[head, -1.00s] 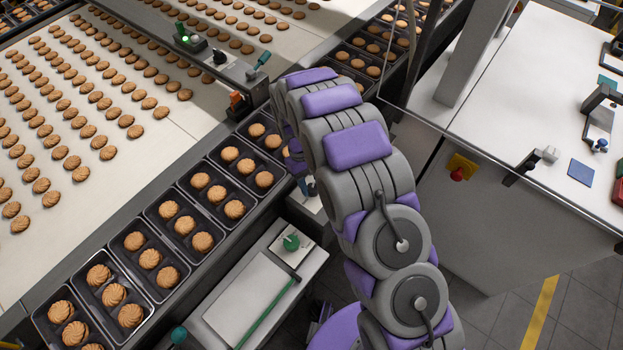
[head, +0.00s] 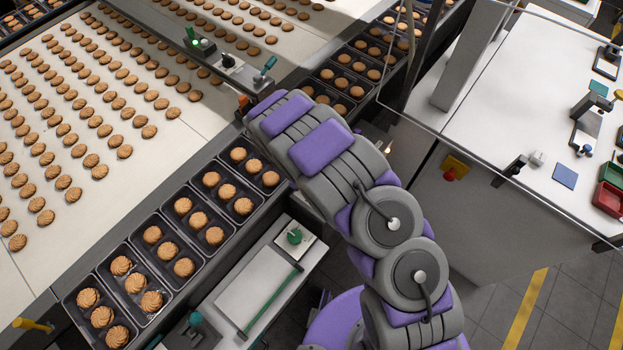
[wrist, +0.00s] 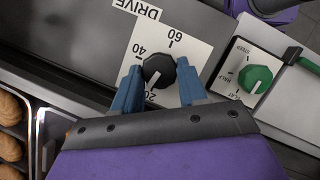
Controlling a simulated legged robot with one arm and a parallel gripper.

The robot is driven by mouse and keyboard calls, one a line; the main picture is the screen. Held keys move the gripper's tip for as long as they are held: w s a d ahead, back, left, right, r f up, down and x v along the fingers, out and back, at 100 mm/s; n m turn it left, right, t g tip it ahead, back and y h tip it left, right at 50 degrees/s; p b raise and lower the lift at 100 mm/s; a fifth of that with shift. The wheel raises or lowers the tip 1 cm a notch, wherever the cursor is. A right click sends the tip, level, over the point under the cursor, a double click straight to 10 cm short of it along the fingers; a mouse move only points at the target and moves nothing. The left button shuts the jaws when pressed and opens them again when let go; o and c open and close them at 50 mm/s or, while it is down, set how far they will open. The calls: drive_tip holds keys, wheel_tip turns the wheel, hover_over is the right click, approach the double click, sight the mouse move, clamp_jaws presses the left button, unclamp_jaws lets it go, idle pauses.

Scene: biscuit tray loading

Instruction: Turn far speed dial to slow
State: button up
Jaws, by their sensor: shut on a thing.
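In the wrist view, a black dial (wrist: 159,71) sits on a white plate marked DRIVE, with 20, 40 and 60 around it. Its white pointer line faces the 20 mark. My gripper (wrist: 158,69) is shut on this dial, one blue finger on each side. In the head view my arm hides the gripper and this dial. Another black dial (head: 228,60) sits on a white plate on the rail across the belt. I cannot tell its setting.
A green dial (wrist: 255,78) marked FLAT, HALF and STEEP sits close to my right finger; it also shows in the head view (head: 294,236). Trays of biscuits (wrist: 12,145) line the left side. A white worktable (head: 510,100) stands at the right.

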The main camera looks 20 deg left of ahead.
drive_tip(key=shift+r+n+t+y+p, duration=0.1)
drive_tip(key=shift+n+t+y+p, duration=0.25)
drive_tip(key=shift+n+p, duration=0.8)
drive_tip(key=shift+n, duration=0.25)
drive_tip(key=o, duration=1.1)
drive_tip(key=shift+c, duration=0.2)
drive_tip(key=v, duration=1.7)
drive_tip(key=shift+s+a, duration=0.2)
